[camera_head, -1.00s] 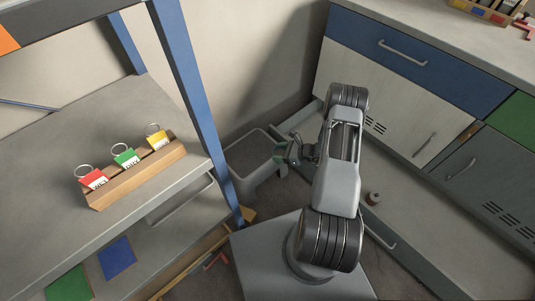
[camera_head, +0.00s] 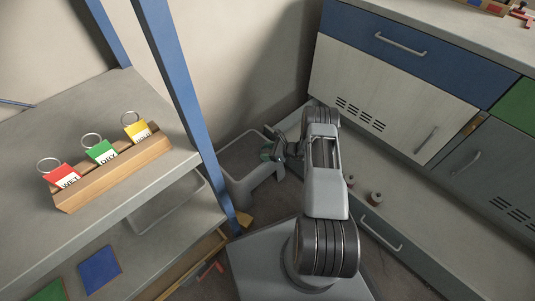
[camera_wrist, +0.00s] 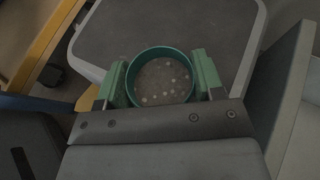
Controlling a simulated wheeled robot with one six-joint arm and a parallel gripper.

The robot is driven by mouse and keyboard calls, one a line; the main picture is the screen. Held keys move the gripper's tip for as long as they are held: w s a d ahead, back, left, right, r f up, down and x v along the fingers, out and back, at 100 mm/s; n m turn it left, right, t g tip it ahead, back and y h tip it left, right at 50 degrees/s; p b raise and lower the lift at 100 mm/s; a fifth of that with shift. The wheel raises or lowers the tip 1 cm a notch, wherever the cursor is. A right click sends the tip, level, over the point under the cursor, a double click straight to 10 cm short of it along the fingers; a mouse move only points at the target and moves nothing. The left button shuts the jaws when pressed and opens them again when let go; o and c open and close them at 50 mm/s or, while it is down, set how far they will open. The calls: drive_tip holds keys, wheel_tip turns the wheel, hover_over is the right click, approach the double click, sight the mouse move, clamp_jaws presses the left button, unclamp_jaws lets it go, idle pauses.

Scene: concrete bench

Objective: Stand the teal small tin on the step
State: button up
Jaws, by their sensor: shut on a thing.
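The teal small tin (camera_wrist: 161,78) is between the two fingers of my gripper (camera_wrist: 162,84) in the wrist view. Its round teal rim faces the camera, with a greyish inside and several pale spots. In the head view my gripper (camera_head: 270,150) is over the grey step (camera_head: 240,186), between the shelf and the cabinets. The tin is small and partly hidden there. In the wrist view the step's dark top with its pale rim (camera_wrist: 254,45) lies behind the tin. I cannot tell whether the tin's base touches it.
A shelf with a blue post (camera_head: 182,90) stands close left of the step. A wooden holder (camera_head: 115,176) with red, green and yellow tags is on it. Cabinets (camera_head: 395,85) stand right. Two small brownish things (camera_head: 375,198) are on the low ledge right of my arm.

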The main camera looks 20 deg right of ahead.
drive_tip(key=shift+f, duration=0.3)
drive_tip(key=shift+f, duration=0.1)
drive_tip(key=o, duration=1)
